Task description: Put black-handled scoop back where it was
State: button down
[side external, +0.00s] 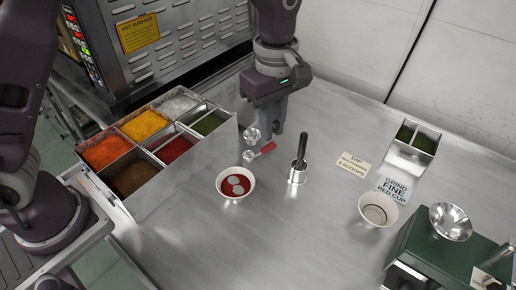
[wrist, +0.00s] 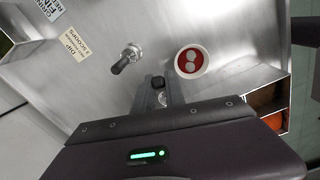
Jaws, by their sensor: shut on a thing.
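My gripper (side external: 266,125) is above the steel table, beside the spice box. It is shut on the black-handled scoop; the dark handle end (wrist: 158,82) shows between the fingers in the wrist view. The scoop's shiny metal bowl (side external: 252,134) hangs by the fingers in the side view, where its handle is mostly hidden. A red-handled scoop (side external: 267,149) appears just below it, seemingly on the table. Whether the two scoops touch cannot be told.
A white bowl (side external: 222,190) with red contents and two pale discs stands in front. The sectioned spice box (side external: 160,190) is left. Labels, another bowl (side external: 377,222) and a green machine (side external: 430,255) are right.

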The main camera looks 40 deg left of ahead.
jog(key=w+a+n, duration=0.3)
jog(key=w+a, duration=0.3)
jog(key=w, duration=0.4)
notch_tip(320, 180, down, 10)
jog(key=shift+w+a+f, duration=0.15)
jog(key=shift+w, duration=0.1)
jog(key=c, duration=1.4)
grip_release()
jog(key=shift+f, duration=0.15)
notch_tip(320, 180, up, 12)
jog(key=shift+r, duration=0.2)
jog(key=shift+r, duration=0.1)
